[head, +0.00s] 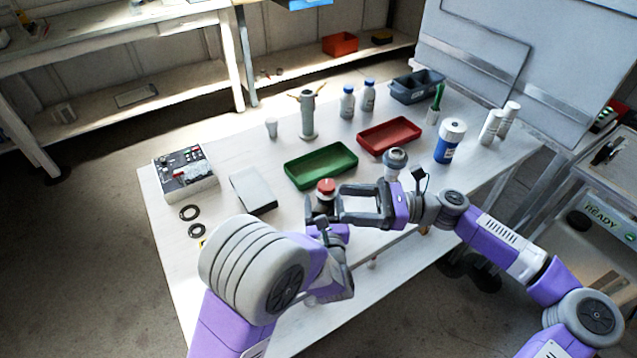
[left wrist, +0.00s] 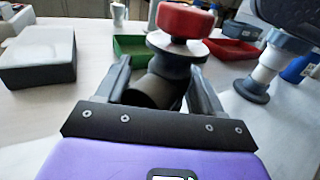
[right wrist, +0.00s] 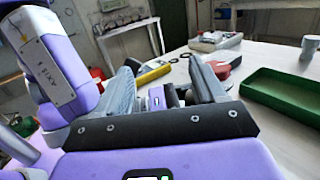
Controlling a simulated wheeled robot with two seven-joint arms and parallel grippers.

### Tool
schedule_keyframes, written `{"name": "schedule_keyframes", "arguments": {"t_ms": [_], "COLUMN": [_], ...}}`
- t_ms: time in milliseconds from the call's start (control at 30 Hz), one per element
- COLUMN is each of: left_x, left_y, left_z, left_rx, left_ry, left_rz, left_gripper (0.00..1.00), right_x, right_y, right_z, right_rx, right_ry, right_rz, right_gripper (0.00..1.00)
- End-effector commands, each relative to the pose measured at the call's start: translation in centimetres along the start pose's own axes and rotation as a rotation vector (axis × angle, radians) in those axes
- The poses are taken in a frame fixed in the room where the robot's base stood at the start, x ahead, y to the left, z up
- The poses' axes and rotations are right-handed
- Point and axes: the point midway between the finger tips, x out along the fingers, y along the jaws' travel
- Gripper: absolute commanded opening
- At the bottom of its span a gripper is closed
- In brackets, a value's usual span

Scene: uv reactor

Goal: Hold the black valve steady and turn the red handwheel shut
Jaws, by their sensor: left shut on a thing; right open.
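The red handwheel (head: 326,186) tops the black valve (left wrist: 150,90), which stands upright near the table's front. In the left wrist view the handwheel (left wrist: 187,20) sits above a grey disc. My left gripper (head: 322,222) is shut on the valve's dark body, one finger on each side (left wrist: 160,90). My right gripper (head: 338,204) is open and empty, beside the handwheel on its right. In the right wrist view the handwheel (right wrist: 222,70) shows just beyond the right-hand finger, partly hidden by it. My left gripper hides the valve's lower part in the head view.
A green tray (head: 291,178) lies behind the valve and a red tray (head: 365,145) farther back. A grey-capped container (head: 395,158) stands close behind my right gripper. A grey box (head: 252,190), black rings (head: 189,212) and a control box (head: 188,184) are at left.

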Motion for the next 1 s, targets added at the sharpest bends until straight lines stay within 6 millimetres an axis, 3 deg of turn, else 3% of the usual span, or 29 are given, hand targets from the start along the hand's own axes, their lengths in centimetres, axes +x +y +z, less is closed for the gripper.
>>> {"name": "schedule_keyframes", "arguments": {"t_ms": [300,533,667,1000], "left_x": [0.0,0.0,0.0,0.0], "left_y": [0.0,0.0,0.0,0.0], "left_z": [0.0,0.0,0.0,0.0], "left_rx": [0.0,0.0,0.0,0.0], "left_ry": [0.001,0.001,0.001,0.001], "left_rz": [0.0,0.0,-0.001,-0.001], "left_gripper": [0.26,0.26,0.26,0.26], "right_x": [-3.5,-4.4,-3.1,3.5], "right_y": [-4.1,-5.5,-5.7,-6.9], "right_z": [-1.3,-1.6,-1.8,-2.3], "right_rx": [-0.034,-0.035,-0.036,-0.036], "right_ry": [0.064,0.08,0.082,0.082], "right_rz": [-0.123,-0.173,-0.172,-0.171], "right_gripper": [0.69,0.69,0.69,0.69]}}
